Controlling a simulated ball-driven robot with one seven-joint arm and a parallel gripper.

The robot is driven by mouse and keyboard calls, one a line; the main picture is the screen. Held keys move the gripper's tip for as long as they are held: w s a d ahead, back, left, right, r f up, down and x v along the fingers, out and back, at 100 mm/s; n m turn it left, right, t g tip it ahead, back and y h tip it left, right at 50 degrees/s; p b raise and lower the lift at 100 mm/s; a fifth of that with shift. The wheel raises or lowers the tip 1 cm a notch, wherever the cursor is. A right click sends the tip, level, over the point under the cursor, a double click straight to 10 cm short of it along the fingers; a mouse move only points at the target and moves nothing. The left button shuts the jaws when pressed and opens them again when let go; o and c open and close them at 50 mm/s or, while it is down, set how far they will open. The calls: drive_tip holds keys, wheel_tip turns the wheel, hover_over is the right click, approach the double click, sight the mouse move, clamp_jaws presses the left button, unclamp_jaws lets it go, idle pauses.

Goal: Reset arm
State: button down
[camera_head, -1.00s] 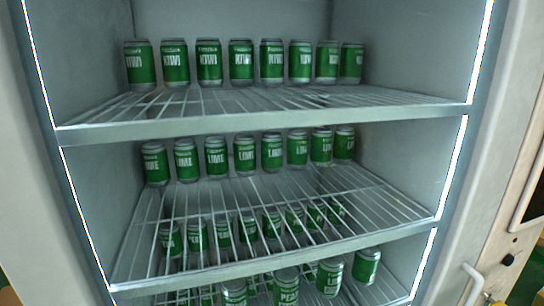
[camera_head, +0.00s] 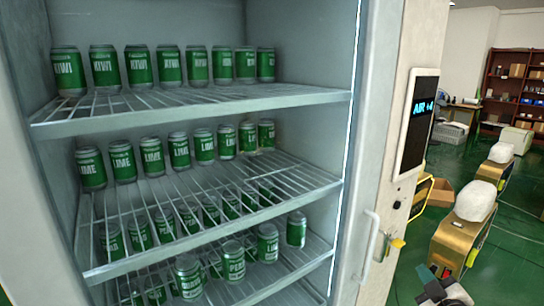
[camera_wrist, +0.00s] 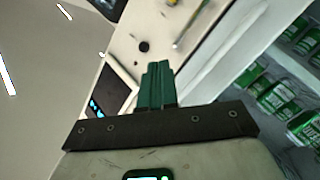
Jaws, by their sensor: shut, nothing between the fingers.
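My gripper (camera_wrist: 158,68) shows in the wrist view, its two dark green fingers pressed together with nothing between them. Past the fingertips is the pale front panel of the vending fridge, with a dark screen at left and shelves of green cans at right. No contact with the panel can be made out.
The open fridge has wire shelves (camera_head: 200,100) with rows of green cans (camera_head: 104,68). A white handle (camera_head: 370,245) and a screen (camera_head: 416,124) are on its right side. Gold machines with white tops (camera_head: 476,201), a cardboard box (camera_head: 441,195) and brown shelving (camera_head: 516,92) stand beyond on green floor.

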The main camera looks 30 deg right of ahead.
drive_tip(key=s+a+f+g+y+b, duration=0.15)
drive_tip(key=a+f+g+y, duration=0.45)
drive_tip(key=a+f, duration=1)
drive_tip(key=s+a+f+m+g+y, duration=0.1)
drive_tip(key=s+a+f+g, duration=0.1)
drive_tip(key=s+a, duration=0.5)
drive_tip(key=s+a+f+m+g+y, duration=0.1)
drive_tip(key=s+a+f+g+y, duration=0.1)
drive_tip(key=s+a, duration=0.5)
drive_tip(key=s+f+g+b, duration=0.1)
drive_tip(key=g, duration=0.1)
drive_tip(key=shift+s+f+g+y, duration=0.15)
drive_tip(key=shift+s+g+y, duration=0.1)
drive_tip(key=shift+g+y, duration=0.05)
